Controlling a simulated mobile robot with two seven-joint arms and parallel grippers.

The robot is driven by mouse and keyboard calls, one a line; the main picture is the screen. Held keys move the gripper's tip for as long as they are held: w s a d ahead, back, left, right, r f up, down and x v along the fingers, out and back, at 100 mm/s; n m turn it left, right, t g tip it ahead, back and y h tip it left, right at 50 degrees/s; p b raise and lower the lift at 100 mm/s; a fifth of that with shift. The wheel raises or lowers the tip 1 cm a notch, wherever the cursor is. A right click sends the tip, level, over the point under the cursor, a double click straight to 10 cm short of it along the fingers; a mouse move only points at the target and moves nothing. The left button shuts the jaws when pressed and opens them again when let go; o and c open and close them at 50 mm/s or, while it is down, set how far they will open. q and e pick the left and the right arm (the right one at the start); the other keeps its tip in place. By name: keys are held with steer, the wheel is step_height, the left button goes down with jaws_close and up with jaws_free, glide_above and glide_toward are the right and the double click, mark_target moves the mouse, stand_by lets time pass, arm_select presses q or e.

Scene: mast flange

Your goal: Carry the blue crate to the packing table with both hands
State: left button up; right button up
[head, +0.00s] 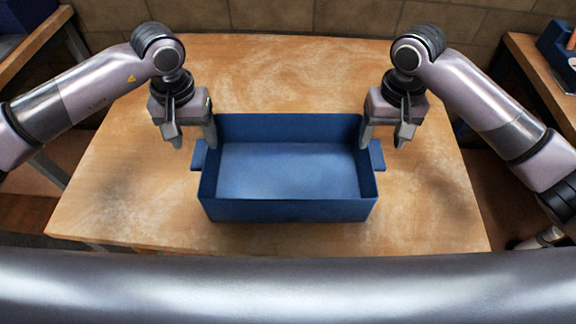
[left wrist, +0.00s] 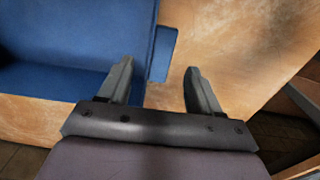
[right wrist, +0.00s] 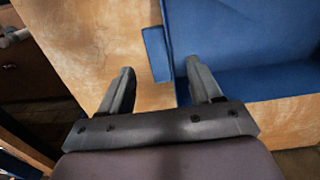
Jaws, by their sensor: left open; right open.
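The blue crate (head: 288,210) stands upright and empty on a wooden table, with a tab handle on each short side. My left gripper (head: 193,145) is open above the crate's left handle (head: 199,155). In the left wrist view that handle (left wrist: 163,55) shows beyond the gap between the open fingers (left wrist: 158,82). My right gripper (head: 384,145) is open above the right handle (head: 377,155). In the right wrist view that handle (right wrist: 156,54) shows beyond the open fingers (right wrist: 160,82). Neither gripper holds anything.
The wooden table (head: 130,200) is bare around the crate. A tiled wall is behind it. Another table (head: 545,75) at the right edge bears a blue container (head: 556,45). A further surface (head: 35,45) stands at the upper left with a dark blue object on it.

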mark_target(200, 152)
arm_select(q)
steer(key=shift+f, duration=3.6)
arm_select(e)
steer(key=shift+f, duration=3.6)
arm_select(q)
jaws_close()
arm_select(e)
jaws_close()
